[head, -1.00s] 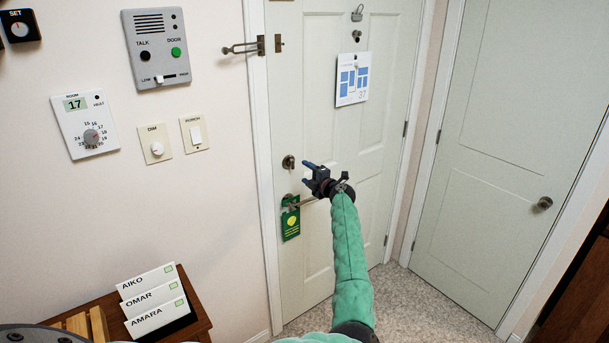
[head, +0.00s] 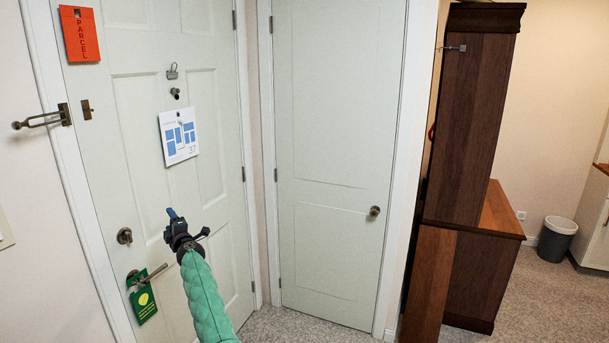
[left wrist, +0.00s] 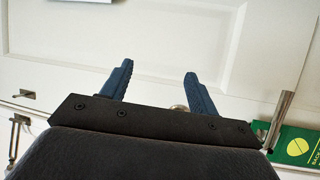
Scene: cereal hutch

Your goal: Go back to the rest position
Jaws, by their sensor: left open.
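My left gripper (head: 174,217) is in front of the left panelled door (head: 140,120), its green-sleeved arm rising from the bottom of the head view. In the left wrist view its two blue fingers (left wrist: 158,78) are apart with nothing between them. The door's lever handle (head: 150,274) is below and left of the gripper in the head view, with a green hanger (head: 143,304) on it. The handle also shows at the right edge of the left wrist view (left wrist: 280,115). My right gripper is out of view.
A second door (head: 335,150) with a round knob (head: 375,211) stands to the right, shut. Further right are a dark wooden hutch (head: 470,130) and a grey bin (head: 557,240). Carpet lies clear before the doors.

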